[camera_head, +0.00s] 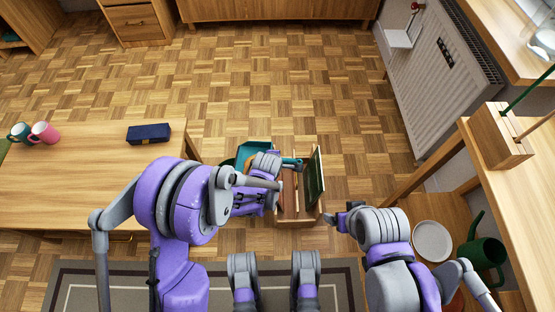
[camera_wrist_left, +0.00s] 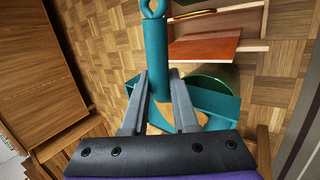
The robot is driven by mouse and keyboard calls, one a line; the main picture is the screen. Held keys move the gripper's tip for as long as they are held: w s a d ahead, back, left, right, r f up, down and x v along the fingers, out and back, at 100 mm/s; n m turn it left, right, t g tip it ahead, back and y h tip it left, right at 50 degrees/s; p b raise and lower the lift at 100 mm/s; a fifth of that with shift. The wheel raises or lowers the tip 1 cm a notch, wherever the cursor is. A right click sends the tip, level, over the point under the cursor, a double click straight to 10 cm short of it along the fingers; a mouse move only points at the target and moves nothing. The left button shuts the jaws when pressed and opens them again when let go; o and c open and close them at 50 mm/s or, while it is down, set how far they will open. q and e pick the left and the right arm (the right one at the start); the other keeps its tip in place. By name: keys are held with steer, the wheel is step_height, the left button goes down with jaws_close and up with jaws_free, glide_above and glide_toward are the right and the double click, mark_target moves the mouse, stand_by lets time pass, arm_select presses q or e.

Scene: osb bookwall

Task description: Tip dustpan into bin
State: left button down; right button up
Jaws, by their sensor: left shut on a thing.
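The teal dustpan (camera_head: 255,149) is beyond my left forearm in the head view, partly hidden by the arm. In the left wrist view its handle (camera_wrist_left: 154,42) with a ring end passes between the fingers of my left gripper (camera_wrist_left: 160,85), which is shut on it. The pan part (camera_wrist_left: 216,104) lies below the fingers. A round dark green rim (camera_wrist_left: 211,82), perhaps the bin, shows behind the pan; mostly hidden. I cannot tell whether the pan touches it or holds anything. My right gripper (camera_head: 338,220) is right of the wooden crate, apart from it; its jaw state is unclear.
A wooden crate (camera_head: 297,224) with upright books or boards stands right beside the dustpan. A wooden table (camera_head: 85,185) at left holds two mugs (camera_head: 43,133) and a dark blue box (camera_head: 149,133). A green watering can (camera_head: 483,255) and white plate (camera_head: 432,241) are at right. The parquet floor beyond is clear.

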arm_select(q)
steer(key=a, duration=0.1)
steer(key=a+r+h, duration=0.1)
steer(key=a+h, duration=0.1)
steer(key=shift+w+a+r+n, duration=0.15)
steer(key=shift+w+a+n, duration=0.1)
steer(key=shift+w+n, duration=0.15)
steer(key=a+h, duration=0.1)
steer(key=a+r+h, duration=0.1)
steer(key=a, duration=0.1)
steer(key=a+n+h, duration=0.1)
steer(key=shift+w+a+r+p, duration=0.3)
steer(key=shift+w+r+p, duration=0.1)
steer(key=shift+w+a+r+n+g+h+b, duration=0.15)
steer(key=shift+a+h+b, duration=0.15)
steer(key=shift+a, duration=0.3)
steer(key=shift+w+a+r+n+g+h+b, duration=0.1)
steer(key=shift+a+n+g+h+b, duration=0.15)
steer(key=shift+a, duration=0.3)
steer(key=shift+w+a+r+h+b, duration=0.1)
steer(key=shift+a+r+h+b, duration=0.15)
steer(key=shift+a+h, duration=0.25)
steer(key=shift+w+a+r+h+b, duration=0.15)
steer(key=shift+a+h+b, duration=0.1)
steer(key=shift+a, duration=0.45)
